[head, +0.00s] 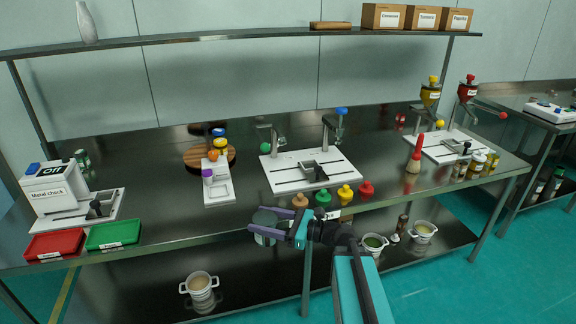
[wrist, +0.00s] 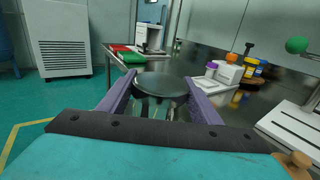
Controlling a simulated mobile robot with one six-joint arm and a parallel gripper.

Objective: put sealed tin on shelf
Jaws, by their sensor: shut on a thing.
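My gripper (head: 272,231) is shut on a tin (head: 265,236) in front of the table's front edge, in the middle of the head view. In the wrist view the tin's dark round lid (wrist: 161,86) shows between the two purple fingers, and its body below the lid is partly hidden. The tin looks roughly upright. The upper shelf (head: 220,39) runs along the back above the table, with clear stretches between the things on it. A lower shelf (head: 255,285) lies under the table top, also with bare room.
The upper shelf holds a vase (head: 86,22) and labelled boxes (head: 425,17). The table (head: 160,200) bears a metal check machine (head: 60,190), red (head: 55,244) and green trays (head: 113,234), and a white press station (head: 310,170). White pots (head: 199,287) stand on the lower shelf.

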